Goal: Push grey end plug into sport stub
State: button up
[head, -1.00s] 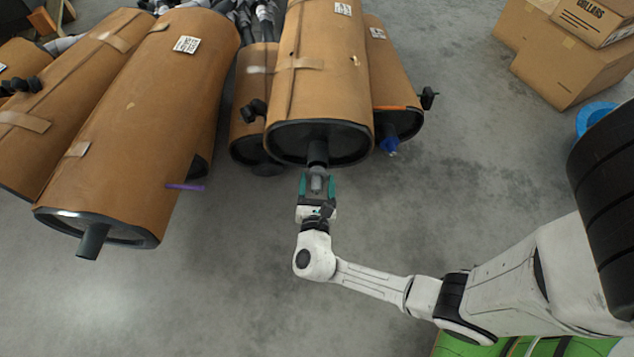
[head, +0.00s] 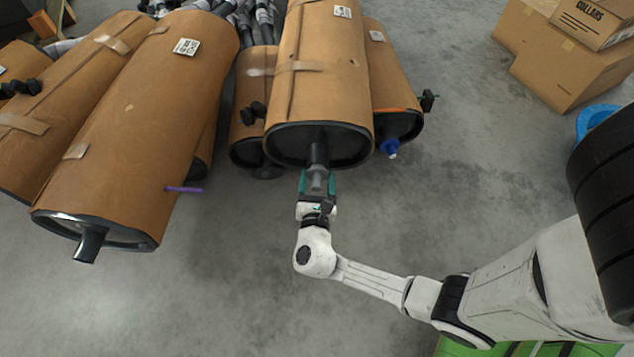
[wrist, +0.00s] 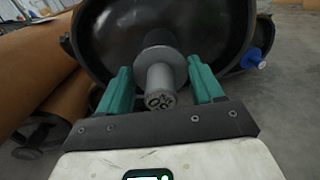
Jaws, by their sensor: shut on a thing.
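The grey end plug (wrist: 160,86) shows in the wrist view as a grey knob with a wider collar and dark marks on its end face. My gripper (head: 317,183) is shut on it, with one teal finger on each side. The plug (head: 317,178) is in line with the dark stub (head: 318,153) on the end of the central brown-wrapped muffler (head: 320,85). The stub (wrist: 160,38) shows behind the collar in the wrist view. The collar looks close against the stub's mouth; I cannot tell how deep the plug sits.
A large wrapped muffler (head: 145,125) with an open pipe lies left, with a purple item (head: 185,189) by its side. Another muffler at right has a blue plug (head: 390,147). Cartons (head: 570,60) stand at the upper right. The floor in front is clear.

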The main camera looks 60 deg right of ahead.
jog(key=shift+w+d+b, duration=0.35)
jog(key=shift+d, duration=0.2)
jog(key=o, duration=1.1)
jog(key=p+v, duration=0.3)
jog(key=v, duration=0.7)
jog(key=shift+s+a+p, duration=0.2)
jog(key=shift+a+p, duration=0.15)
